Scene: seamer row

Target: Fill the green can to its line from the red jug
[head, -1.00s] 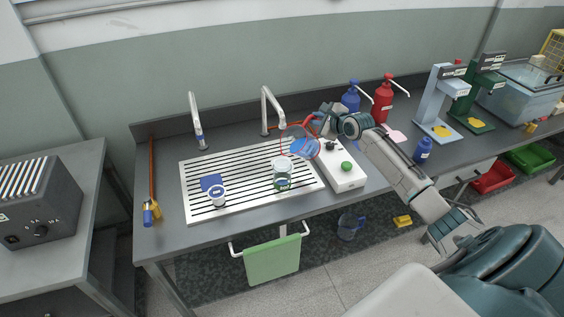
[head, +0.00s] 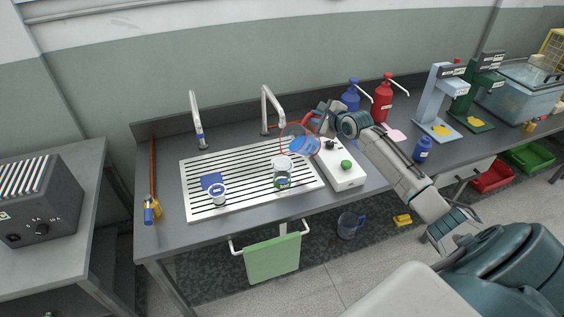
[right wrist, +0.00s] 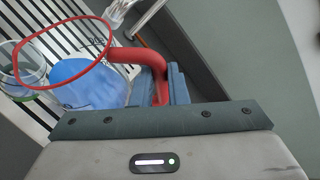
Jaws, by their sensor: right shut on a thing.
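The red jug (head: 306,146) has a red rim and handle, a see-through body and a blue patch. My right gripper (head: 322,119) is shut on its handle and holds it tilted in the air, mouth toward the left. The jug fills the left of the right wrist view (right wrist: 88,84), with its red handle between the fingers (right wrist: 160,88). The green can (head: 282,180), clear with a green band, stands upright on the slatted drainer, just below and left of the jug's mouth. It shows partly behind the jug's rim in the wrist view (right wrist: 30,62). Its liquid level is too small to read. My left gripper is out of view.
A tap (head: 270,105) rises behind the can. A white box with a green knob (head: 346,163) stands right of it. Blue and red pump bottles (head: 383,103) stand behind.

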